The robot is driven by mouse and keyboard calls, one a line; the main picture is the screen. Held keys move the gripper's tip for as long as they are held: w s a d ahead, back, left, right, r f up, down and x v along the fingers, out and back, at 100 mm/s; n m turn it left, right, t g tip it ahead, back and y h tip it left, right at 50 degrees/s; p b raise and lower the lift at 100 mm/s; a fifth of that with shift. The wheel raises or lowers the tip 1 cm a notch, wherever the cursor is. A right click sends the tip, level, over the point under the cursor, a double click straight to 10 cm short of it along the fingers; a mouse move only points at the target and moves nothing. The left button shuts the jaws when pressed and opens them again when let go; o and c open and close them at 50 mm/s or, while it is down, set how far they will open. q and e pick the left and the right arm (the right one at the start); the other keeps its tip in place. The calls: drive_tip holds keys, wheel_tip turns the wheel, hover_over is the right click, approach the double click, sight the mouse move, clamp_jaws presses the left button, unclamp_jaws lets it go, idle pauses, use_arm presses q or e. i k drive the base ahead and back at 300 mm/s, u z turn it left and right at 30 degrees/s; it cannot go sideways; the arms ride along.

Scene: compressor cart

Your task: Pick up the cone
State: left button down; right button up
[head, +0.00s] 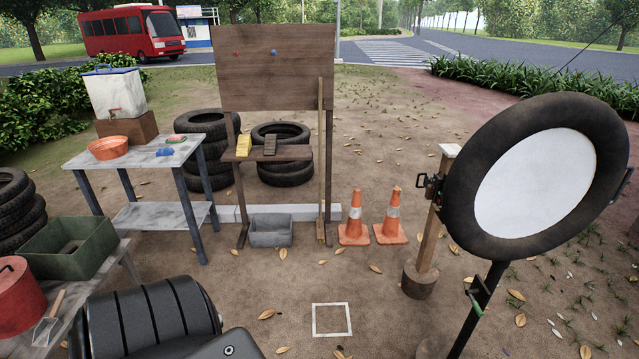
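Two orange traffic cones with white bands stand upright on the dirt ground, to the right of the wooden board stand. The left cone (354,222) is close to the stand's right leg. The right cone (391,220) is just beside it, with the two square bases very near each other. Neither of my grippers shows in the head view, so I cannot see what they hold.
A white square outline (332,319) lies on open ground before the cones. A grey bin (271,230) sits under the board stand (270,75). A tyre-rimmed round mirror (545,180) and a wooden post (430,225) stand right. A black ribbed body (145,318) fills the lower left.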

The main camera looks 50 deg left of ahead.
sight(354, 233)
drive_tip(key=u, duration=0.25)
drive_tip(key=k, duration=0.35)
drive_tip(key=u, duration=1.2)
drive_tip(key=i, duration=2)
drive_tip(key=u, duration=0.9)
drive_tip(key=i, duration=1.95)
drive_tip(key=z, duration=1.4)
